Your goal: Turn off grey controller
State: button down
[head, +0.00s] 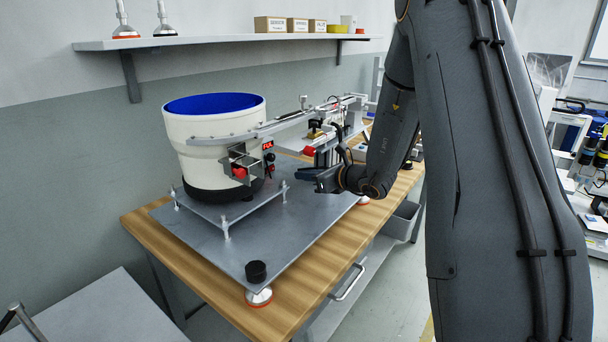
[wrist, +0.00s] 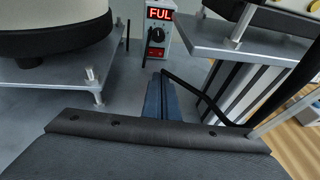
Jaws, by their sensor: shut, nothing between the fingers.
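The grey controller (wrist: 170,38) stands upright in the wrist view, with a lit red display (wrist: 159,14) reading "FUL". In the head view the controller's lit display (head: 267,144) shows beside the white bowl feeder. My gripper (head: 301,174) is to the right of the controller, apart from it. In the wrist view its narrow blue-grey fingers (wrist: 160,88) are together and empty, pointing toward the controller's lower front.
The white bowl feeder (head: 215,130) with a blue inside stands on a metal plate (head: 262,228) on the wooden table. A red button (head: 240,172) on a bracket sits left of the controller. A metal rail mechanism (wrist: 238,45) and black cable (wrist: 195,92) lie close right of my fingers.

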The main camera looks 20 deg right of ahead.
aim_at(284, 180)
jog(key=x, duration=0.9)
jog(key=shift+w+a+r+p, duration=0.2)
jog(key=shift+r+p, duration=0.1)
jog(key=shift+p, duration=0.1)
jog(key=shift+w+a, duration=0.35)
jog(key=shift+w, duration=0.3)
